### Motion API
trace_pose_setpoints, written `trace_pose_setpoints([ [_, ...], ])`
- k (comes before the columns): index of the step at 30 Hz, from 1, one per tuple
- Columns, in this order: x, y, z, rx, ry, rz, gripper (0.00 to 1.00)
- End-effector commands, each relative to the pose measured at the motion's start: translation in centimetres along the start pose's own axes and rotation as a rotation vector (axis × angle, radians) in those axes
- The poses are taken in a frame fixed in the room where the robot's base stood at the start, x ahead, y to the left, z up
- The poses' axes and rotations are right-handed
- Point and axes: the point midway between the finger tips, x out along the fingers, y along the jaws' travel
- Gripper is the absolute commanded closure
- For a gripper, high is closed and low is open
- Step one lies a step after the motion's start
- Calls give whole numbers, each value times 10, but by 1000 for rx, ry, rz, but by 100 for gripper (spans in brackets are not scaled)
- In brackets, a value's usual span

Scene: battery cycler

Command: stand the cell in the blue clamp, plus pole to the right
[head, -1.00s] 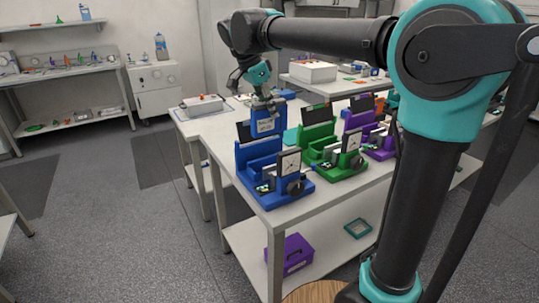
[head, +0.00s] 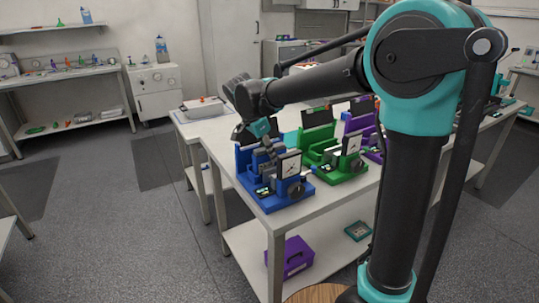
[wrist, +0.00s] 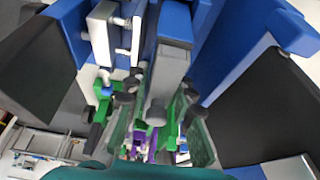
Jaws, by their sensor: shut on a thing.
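The blue clamp (head: 246,160) stands at the near left corner of the table, with a white dial plate (head: 290,165) at its front right. My gripper (head: 267,153) is down inside it, between the dark back plate and the dial. It is shut on the blue cell. The cell is hard to tell from the blue clamp in the head view. In the wrist view a blue and grey block, seemingly the cell (wrist: 172,58), lies between the fingers (wrist: 160,95). Its poles and whether it touches the clamp floor cannot be made out.
A green clamp (head: 342,165) stands close to the right, with a purple clamp (head: 373,152) beyond it. A white box (head: 203,106) sits on the table's far left part. A purple bin (head: 292,258) and a teal tray (head: 358,231) lie on the lower shelf.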

Motion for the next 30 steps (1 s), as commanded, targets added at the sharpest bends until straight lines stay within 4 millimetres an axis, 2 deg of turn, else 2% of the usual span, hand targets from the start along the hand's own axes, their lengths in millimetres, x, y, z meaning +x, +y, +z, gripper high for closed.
trace_pose_setpoints([
  [2,5,0,2,0,1,0,100],
  [12,8,0,3,0,1,0,100],
  [13,8,0,3,0,0,0,73],
  [17,8,0,3,0,0,0,57],
  [26,7,0,3,0,0,0,56],
  [30,-2,0,2,-1,0,0,56],
])
